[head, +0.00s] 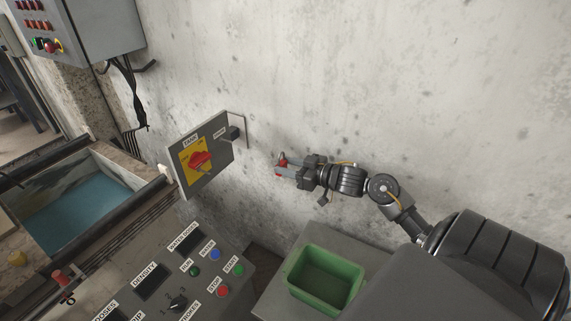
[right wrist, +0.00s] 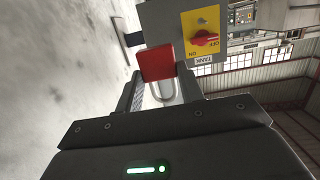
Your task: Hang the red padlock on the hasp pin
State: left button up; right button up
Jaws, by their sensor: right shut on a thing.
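The red padlock (head: 281,163) is in my right gripper (head: 284,169), in front of the wall to the right of the grey switch panel (head: 216,164). In the right wrist view, the padlock's red body (right wrist: 156,63) and pale shackle (right wrist: 165,97) show between the fingers of the right gripper (right wrist: 160,86), with the panel beyond. The panel carries a red rotary switch (head: 201,160) on a yellow plate. A dark block (head: 231,134) stands out at its right side beside a small label. I cannot make out the hasp pin clearly. The padlock is apart from the panel in the head view. My left gripper is not in view.
An empty green bin (head: 292,284) stands on a grey surface below the right arm. A sloped control console (head: 211,268) with buttons lies below the panel. A tank of blue water (head: 75,213) is at left. The wall space around the gripper is free.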

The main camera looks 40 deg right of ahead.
jog(key=shift+s+d+p, duration=0.2)
jog(key=shift+s+p, duration=0.1)
jog(key=shift+s, duration=0.35)
jog(key=shift+s, duration=0.1)
jog(key=p+v, duration=0.1)
jog(key=v, duration=0.1)
jog(key=p+v, duration=0.1)
jog(key=v, duration=0.1)
jog(key=f+p+v, duration=0.1)
jog(key=p+v, duration=0.1)
jog(key=shift+d+r, duration=0.1)
dwell(0.5)
dwell(0.9)
